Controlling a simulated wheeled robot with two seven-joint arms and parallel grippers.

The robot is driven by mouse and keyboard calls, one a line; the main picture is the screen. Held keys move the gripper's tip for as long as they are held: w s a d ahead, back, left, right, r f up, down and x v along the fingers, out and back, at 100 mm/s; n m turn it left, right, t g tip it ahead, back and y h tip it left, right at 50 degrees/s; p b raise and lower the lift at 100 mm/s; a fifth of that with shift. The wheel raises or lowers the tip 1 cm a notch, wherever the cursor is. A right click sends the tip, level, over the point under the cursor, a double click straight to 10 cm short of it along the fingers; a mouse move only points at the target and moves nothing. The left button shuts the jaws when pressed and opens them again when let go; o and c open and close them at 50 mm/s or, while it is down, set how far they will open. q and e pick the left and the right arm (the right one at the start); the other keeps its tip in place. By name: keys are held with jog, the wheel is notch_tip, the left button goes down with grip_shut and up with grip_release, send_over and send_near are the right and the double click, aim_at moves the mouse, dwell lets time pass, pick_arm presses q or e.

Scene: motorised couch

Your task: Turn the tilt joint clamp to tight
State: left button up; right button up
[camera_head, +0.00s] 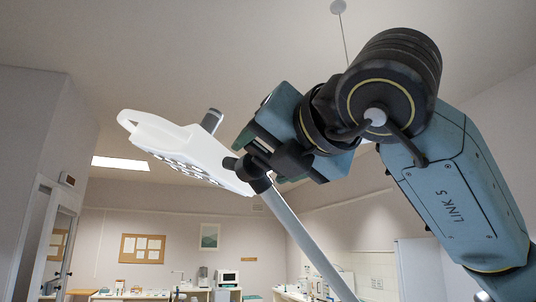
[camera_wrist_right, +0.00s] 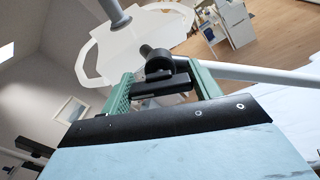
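The lamp head (camera_head: 185,145), white and tilted, hangs at the upper left of centre in the head view. It also shows in the right wrist view (camera_wrist_right: 125,50). A dark tilt joint (camera_head: 256,174) links it to a pale pole. The joint's black clamp bar (camera_wrist_right: 165,84) lies across the space between the green fingers of my right gripper (camera_wrist_right: 162,72). The fingers are wide apart, one at each end of the bar. Whether they touch it is unclear. My right gripper (camera_head: 266,152) partly hides the clamp in the head view. My left gripper is not in view.
The pale pole (camera_head: 310,240) slants down to the right from the joint. A grey post (camera_head: 212,120) sticks up behind the lamp head. Counters with equipment (camera_head: 190,293) stand far back. The air left of the lamp head is clear.

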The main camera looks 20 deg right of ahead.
jog(key=c, duration=0.4)
jog(key=shift+c, duration=0.2)
jog(key=n+b, duration=0.2)
jog(key=n, duration=0.1)
jog(key=n+b, duration=0.1)
jog(key=n, duration=0.1)
jog(key=shift+n, duration=0.4)
jog(key=shift+a+n+b, duration=0.1)
jog(key=shift+n+b, duration=0.4)
jog(key=shift+n, duration=1.1)
jog(key=o, duration=1)
jog(key=shift+s, duration=0.1)
